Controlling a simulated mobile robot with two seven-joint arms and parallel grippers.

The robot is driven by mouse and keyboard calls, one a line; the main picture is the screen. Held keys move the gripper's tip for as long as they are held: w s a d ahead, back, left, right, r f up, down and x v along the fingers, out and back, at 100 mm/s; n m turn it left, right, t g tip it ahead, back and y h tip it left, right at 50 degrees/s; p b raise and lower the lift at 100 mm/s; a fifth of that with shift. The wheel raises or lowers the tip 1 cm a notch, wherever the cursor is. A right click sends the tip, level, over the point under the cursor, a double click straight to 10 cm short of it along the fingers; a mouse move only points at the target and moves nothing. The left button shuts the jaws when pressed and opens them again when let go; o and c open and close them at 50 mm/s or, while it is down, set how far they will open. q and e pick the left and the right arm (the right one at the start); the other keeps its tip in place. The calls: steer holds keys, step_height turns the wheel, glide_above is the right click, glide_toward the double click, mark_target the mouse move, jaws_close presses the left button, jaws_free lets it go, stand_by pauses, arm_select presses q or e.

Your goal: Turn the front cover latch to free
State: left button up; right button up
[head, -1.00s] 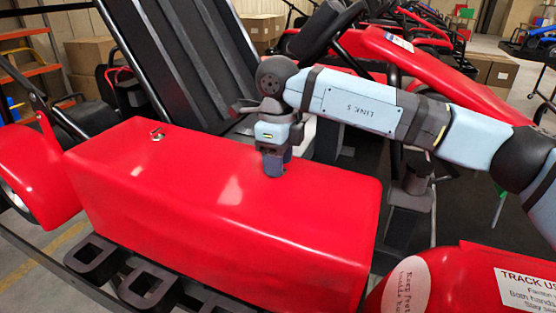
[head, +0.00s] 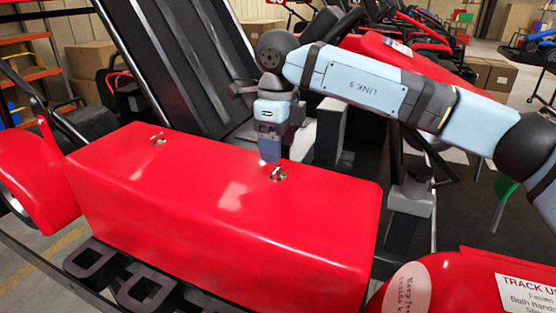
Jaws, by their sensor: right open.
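The red front cover (head: 220,215) of the kart fills the middle of the head view. Two small metal latches show on its top, a left latch (head: 158,139) and a right latch (head: 278,174). My right gripper (head: 270,157) hangs fingers-down just behind and slightly left of the right latch. It is open and appears apart from the latch, though the exact gap is hard to tell. The left latch stands clear. My left gripper is not in view.
A black kart seat (head: 195,75) stands behind the cover. A red panel with a "TRACK" sign (head: 525,290) is at the lower right. Black looped bumper parts (head: 145,290) run along the cover's front edge. Several other karts and boxes (head: 492,75) stand farther back.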

mark_target(278, 168)
step_height(278, 168, up, 9)
steer(key=shift+f, duration=0.1)
stand_by(0.4)
